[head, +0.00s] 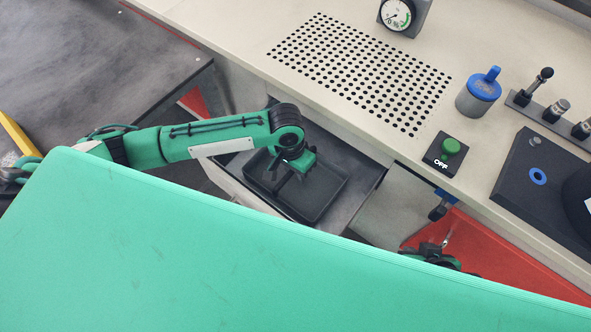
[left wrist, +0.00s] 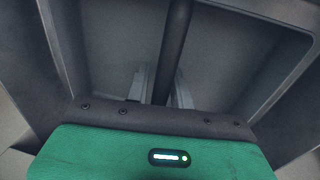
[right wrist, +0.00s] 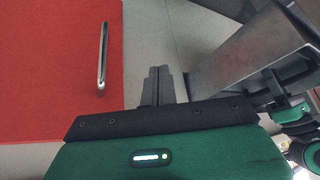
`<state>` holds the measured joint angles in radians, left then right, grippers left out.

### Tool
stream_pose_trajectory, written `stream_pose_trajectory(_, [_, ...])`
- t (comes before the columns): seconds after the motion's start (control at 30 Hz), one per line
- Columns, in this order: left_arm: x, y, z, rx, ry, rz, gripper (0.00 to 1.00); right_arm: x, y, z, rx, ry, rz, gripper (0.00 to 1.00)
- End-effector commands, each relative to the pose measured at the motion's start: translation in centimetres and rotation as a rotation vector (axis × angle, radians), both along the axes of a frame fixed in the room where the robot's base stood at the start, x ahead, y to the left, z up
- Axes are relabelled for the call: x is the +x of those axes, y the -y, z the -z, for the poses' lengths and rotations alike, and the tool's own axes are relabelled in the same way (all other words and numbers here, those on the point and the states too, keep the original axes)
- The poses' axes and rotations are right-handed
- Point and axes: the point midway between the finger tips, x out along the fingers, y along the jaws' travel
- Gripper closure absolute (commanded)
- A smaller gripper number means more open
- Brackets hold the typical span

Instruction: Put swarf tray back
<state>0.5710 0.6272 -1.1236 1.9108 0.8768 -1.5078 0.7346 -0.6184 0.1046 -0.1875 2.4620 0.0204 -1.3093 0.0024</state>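The swarf tray (head: 320,205) is a dark rectangular tray with a bar across its middle. It sits on a grey ledge or drawer below the bench front. My left gripper (head: 283,178) reaches down over it. In the left wrist view its fingers (left wrist: 162,88) lie on both sides of the tray's bar (left wrist: 176,40) and look closed against it. The tray walls (left wrist: 58,45) surround the bar. My right gripper (right wrist: 158,88) is shut with nothing between its fingers. In the head view it is mostly hidden behind my green body.
A red panel (right wrist: 60,70) with a metal handle (right wrist: 102,55) is near my right gripper. The bench top carries a perforated plate (head: 360,70), a dial gauge (head: 397,14), a blue-lidded pot (head: 480,92) and a green button (head: 450,147). A dark table (head: 90,60) stands left.

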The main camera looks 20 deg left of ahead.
Motion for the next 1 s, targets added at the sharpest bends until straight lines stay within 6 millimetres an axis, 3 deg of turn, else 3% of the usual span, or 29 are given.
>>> stream_pose_trajectory(0.47, [0.0, 0.0, -0.2, 0.001, 0.001, 0.001, 0.64, 0.3, -0.2, 0.2, 0.007, 0.017, -0.002, 1.00])
stream_pose_trajectory(0.77, [0.3, -0.6, -5.6, -0.002, 0.003, 0.001, 0.64, -2.0, 2.2, -1.3, -0.059, -0.141, 0.036, 1.00])
stream_pose_trajectory(1.0, [0.5, -1.2, -10.3, -0.001, 0.002, 0.000, 0.64, -1.6, 2.3, 1.0, -0.071, -0.187, 0.038, 1.00])
